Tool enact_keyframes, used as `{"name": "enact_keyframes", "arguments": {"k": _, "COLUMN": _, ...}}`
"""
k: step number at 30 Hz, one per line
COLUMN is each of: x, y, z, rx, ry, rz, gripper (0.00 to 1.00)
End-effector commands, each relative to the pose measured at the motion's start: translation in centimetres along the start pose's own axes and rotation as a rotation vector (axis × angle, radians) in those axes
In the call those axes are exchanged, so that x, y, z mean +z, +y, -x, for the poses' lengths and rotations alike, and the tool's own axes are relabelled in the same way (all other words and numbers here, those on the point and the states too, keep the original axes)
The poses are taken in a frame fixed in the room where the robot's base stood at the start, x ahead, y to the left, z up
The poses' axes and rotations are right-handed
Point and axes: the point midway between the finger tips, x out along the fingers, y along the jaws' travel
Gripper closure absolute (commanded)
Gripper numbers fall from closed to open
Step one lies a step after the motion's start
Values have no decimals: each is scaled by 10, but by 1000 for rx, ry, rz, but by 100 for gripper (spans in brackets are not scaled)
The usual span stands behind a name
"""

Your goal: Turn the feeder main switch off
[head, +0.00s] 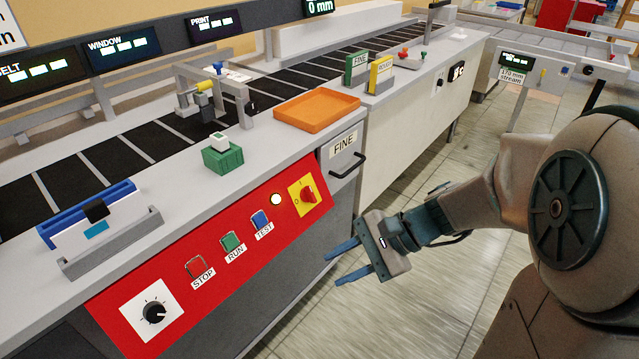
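The likely main switch (308,194) is a red knob on a yellow plate at the right end of the red control panel (205,290). Its exact setting is hard to read; a "0" mark shows on the plate's left. A lit round lamp (276,199) sits just left of it. My gripper (336,267) is open and empty, its two blue fingers apart, pointing left. It is in front of the cabinet, below and right of the switch, and touches nothing that I can see.
The panel also carries STOP (196,267), RUN (232,241) and TEST (261,220) buttons and a black dial (154,311). A drawer handle (349,166) juts out under the FINE label. An orange tray (317,111) lies on the counter above. The floor at right is clear.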

Motion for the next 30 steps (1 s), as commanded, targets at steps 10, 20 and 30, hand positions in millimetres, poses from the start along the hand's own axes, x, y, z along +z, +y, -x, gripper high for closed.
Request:
{"name": "enact_keyframes", "arguments": {"k": 10, "x": -116, "y": -76, "z": -18, "rx": -572, "ry": -317, "rz": -583, "gripper": 66}}
{"name": "enact_keyframes", "arguments": {"k": 20, "x": -190, "y": -95, "z": 0, "rx": -869, "ry": -412, "rz": -784, "gripper": 66}}
{"name": "enact_keyframes", "arguments": {"k": 30, "x": -191, "y": -134, "z": -27, "rx": -878, "ry": -416, "rz": -788, "gripper": 66}}
